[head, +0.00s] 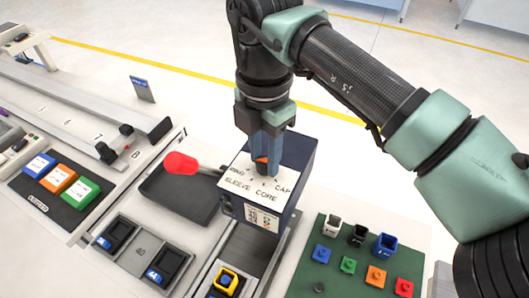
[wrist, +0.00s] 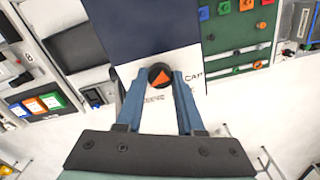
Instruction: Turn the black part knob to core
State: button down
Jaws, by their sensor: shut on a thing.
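The black knob (wrist: 160,75) has an orange pointer mark and sits on the white label panel (head: 240,184) of a dark blue box (head: 297,160). In the head view the panel reads RING, SLEEVE, CORE and CAP around the knob, with CORE at the front and CAP at the right. My gripper (wrist: 157,78) points down at the panel, shut with one blue finger on each side of the knob. In the head view my gripper (head: 264,160) hides most of the knob. I cannot tell exactly which label the pointer faces; the fingers cover part of the lettering.
A red-ended lever (head: 181,163) sticks out left of the box, above a dark tray (head: 160,200). A green board (head: 330,284) with coloured blocks lies at the right. Blue, orange and green buttons (head: 59,179) are at the left. Open floor lies behind the table.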

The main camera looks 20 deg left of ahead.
jog(key=n+b, duration=0.2)
jog(key=n, duration=0.2)
jog(key=shift+b, duration=0.35)
jog(key=n+b, duration=0.1)
jog(key=n, duration=0.3)
jog(key=shift+n, duration=0.3)
jog(key=n+b, duration=0.1)
jog(key=n, duration=0.3)
jog(key=shift+w, duration=0.1)
jog(key=n, duration=0.4)
jog(key=shift+r+n, duration=0.1)
jog(key=shift+n, duration=0.5)
jog(key=c, duration=0.5)
grip_release()
